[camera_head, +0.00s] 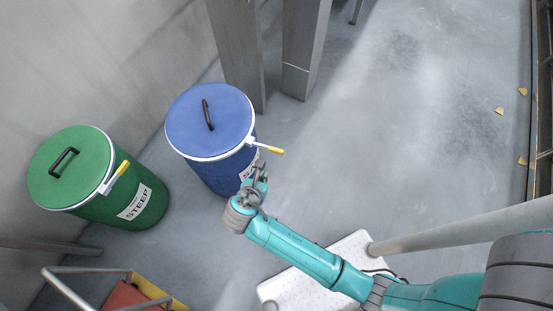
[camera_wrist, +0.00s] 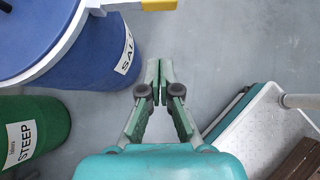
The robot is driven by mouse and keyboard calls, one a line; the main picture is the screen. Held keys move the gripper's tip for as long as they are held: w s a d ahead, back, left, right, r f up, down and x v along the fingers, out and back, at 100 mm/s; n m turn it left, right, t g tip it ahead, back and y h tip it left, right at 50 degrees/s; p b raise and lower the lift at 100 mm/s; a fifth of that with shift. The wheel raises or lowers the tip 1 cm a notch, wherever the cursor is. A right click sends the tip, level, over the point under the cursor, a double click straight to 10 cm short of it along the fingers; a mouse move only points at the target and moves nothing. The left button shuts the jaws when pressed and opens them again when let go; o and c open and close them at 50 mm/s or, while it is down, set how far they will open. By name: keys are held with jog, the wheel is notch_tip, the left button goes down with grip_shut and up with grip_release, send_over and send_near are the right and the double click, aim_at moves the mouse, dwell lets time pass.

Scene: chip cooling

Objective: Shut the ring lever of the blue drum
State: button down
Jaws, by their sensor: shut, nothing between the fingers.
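The blue drum (camera_head: 222,172) stands upright with its blue lid on and a white ring around the rim. Its ring lever (camera_head: 268,148), white with a yellow end, sticks outward from the ring to the right. In the wrist view the lever's yellow end (camera_wrist: 158,5) shows at the top edge, and the drum (camera_wrist: 100,62) with its "SAL…" label is at upper left. My gripper (camera_head: 261,166) is beside the drum's right side, just below the lever and apart from it. In the wrist view my gripper's fingers (camera_wrist: 159,62) are together and empty.
A green drum (camera_head: 150,203) labelled STEEP stands left of the blue one, its own lever (camera_head: 115,178) with a yellow end. Grey posts (camera_head: 303,50) rise behind the blue drum. A red and yellow cart (camera_head: 125,292) is at lower left. Open floor (camera_head: 400,130) lies to the right.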

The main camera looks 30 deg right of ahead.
aim_at(265, 147)
jog(key=w+d+r+x, duration=0.1)
jog(key=r+x, duration=0.1)
jog(key=x, duration=1)
jog(key=shift+w+d+f, duration=0.2)
jog(key=shift+w+d, duration=0.2)
jog(key=shift+w, duration=0.05)
jog(key=shift+d, duration=0.15)
